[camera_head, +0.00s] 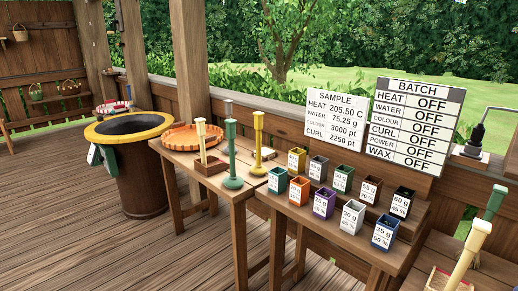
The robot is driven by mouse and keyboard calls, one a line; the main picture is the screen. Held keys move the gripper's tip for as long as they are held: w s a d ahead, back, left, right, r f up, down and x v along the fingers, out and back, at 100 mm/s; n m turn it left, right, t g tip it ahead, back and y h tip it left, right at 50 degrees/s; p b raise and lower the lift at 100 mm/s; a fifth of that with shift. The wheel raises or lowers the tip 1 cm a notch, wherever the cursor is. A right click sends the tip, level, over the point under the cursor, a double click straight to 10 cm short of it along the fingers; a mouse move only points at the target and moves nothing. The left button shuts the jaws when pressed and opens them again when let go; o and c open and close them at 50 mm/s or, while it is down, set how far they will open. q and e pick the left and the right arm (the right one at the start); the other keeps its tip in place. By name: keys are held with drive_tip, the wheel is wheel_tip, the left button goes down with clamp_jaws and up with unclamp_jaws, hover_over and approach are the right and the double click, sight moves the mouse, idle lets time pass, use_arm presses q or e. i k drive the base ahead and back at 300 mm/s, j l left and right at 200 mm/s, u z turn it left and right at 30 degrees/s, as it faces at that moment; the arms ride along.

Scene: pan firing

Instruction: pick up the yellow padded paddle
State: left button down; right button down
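No thing in view is plainly a yellow padded paddle. Another cream upright piece (201,140) stands in a small wooden box (211,166). I cannot tell whether any of these is the paddle. Neither of my grippers is in view.
An orange round tray (185,137) lies on the table left of these pieces. Several coloured labelled cups (324,203) fill a stepped stand on the right. A dark barrel (140,180) with a yellow rim stands at left. The left floor is clear.

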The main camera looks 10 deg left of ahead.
sight(258, 170)
drive_tip(key=z, duration=2.55)
drive_tip(key=u, duration=1)
drive_tip(key=l+u, duration=0.1)
drive_tip(key=u, duration=0.9)
drive_tip(key=k+u, duration=0.1)
drive_tip(key=u, duration=0.9)
drive_tip(key=i+j, duration=0.25)
drive_tip(key=i, duration=0.2)
drive_tip(key=i+j, duration=0.3)
drive_tip(key=i+j+u, duration=0.1)
drive_tip(key=i+j, duration=0.15)
drive_tip(key=i, duration=0.3)
